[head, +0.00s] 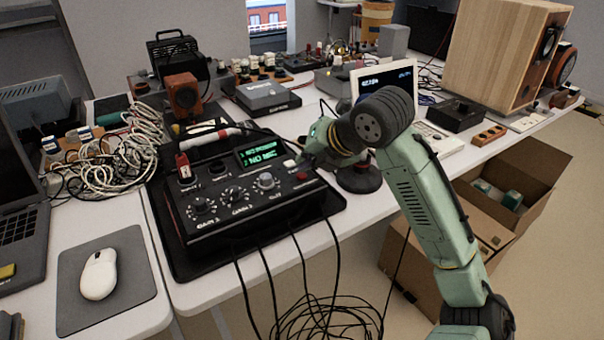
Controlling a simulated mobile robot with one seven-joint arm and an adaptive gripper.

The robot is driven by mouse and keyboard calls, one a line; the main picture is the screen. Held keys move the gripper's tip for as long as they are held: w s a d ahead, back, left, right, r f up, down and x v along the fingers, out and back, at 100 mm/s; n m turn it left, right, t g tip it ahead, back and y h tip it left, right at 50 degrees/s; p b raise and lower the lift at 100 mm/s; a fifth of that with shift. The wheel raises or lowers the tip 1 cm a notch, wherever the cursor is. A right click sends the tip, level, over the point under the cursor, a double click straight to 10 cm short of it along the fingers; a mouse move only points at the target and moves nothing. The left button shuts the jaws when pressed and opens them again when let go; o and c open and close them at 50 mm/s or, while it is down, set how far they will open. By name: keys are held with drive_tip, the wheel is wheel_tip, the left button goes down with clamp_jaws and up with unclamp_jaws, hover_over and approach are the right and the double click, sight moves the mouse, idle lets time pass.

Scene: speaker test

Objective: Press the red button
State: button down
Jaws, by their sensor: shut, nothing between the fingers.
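The red button (302,176) is a small button on the right side of the sloped top of a black control box (238,187). A white button (289,163) sits just behind it, and a lit green display (258,155) is to its left. My gripper (306,150) is shut and empty. It is above and behind the red button, close to the box's right rear corner, and appears apart from the button. The exact gap is hard to tell in this view.
The box stands on a black tray (183,265) with cables hanging over the front table edge. A mouse (98,274) on a pad and a laptop (22,200) are at left. Tangled cables (110,150) lie behind. A round black base (358,178) stands right of the box.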

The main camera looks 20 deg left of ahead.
sight(305, 173)
drive_tip(key=shift+f+b, duration=0.45)
drive_tip(key=shift+f, duration=0.05)
idle(0.4)
drive_tip(key=shift+r, duration=0.1)
drive_tip(key=shift+r+p, duration=0.7)
drive_tip(key=shift+r, duration=0.15)
wheel_tip(305, 173, up, 6)
drive_tip(key=p, duration=0.4)
idle(0.4)
